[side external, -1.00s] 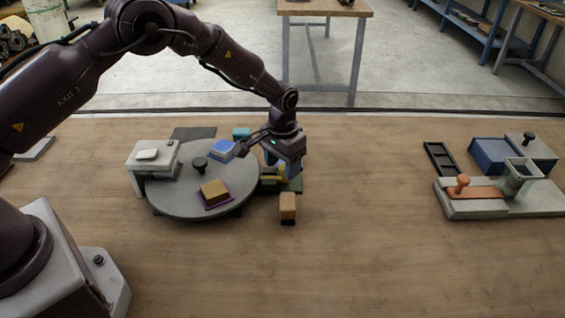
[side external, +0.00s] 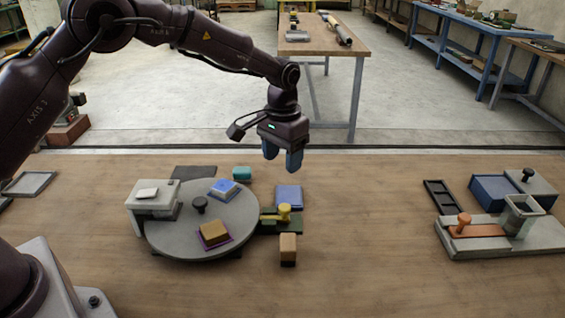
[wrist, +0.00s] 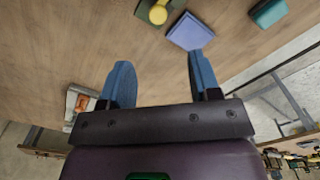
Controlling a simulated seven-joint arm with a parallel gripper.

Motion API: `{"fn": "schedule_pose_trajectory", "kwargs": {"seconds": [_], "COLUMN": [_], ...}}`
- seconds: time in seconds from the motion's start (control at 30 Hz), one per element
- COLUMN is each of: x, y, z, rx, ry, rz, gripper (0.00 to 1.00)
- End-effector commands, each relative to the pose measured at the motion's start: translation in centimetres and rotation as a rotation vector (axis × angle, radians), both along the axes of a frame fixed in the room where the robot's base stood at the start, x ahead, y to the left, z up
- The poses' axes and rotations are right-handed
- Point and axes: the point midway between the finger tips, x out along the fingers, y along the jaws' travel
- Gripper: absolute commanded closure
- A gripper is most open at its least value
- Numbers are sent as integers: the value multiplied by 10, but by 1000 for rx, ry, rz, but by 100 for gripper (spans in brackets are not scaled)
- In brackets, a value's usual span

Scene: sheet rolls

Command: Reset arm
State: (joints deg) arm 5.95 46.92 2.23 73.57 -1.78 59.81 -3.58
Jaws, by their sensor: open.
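My gripper (side external: 282,160) hangs in the air above the table's far part, its blue fingers apart and empty. It also shows in the wrist view (wrist: 162,82), open with nothing between the fingers. Below it on the table lies a flat blue-violet plate (side external: 288,196), which also shows in the wrist view (wrist: 189,32). On the turntable are a blue block (side external: 223,187), a tan block on a purple plate (side external: 214,232) and a black knob (side external: 199,204).
A grey stand (side external: 152,205) overlaps the turntable's left side. A teal block (side external: 242,173) and a tan block (side external: 288,248) stand nearby. At right are a grey fixture with an orange handle (side external: 463,224), a blue box (side external: 493,193) and a black tray (side external: 441,197). The table between is clear.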

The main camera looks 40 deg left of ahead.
Motion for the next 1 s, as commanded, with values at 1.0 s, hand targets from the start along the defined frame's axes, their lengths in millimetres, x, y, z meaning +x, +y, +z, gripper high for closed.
{"fn": "schedule_pose_trajectory", "kwargs": {"seconds": [1.0], "x": [-211], "y": [29], "z": [129], "rx": [-12], "ry": [-162], "rz": [-28], "gripper": [43]}}
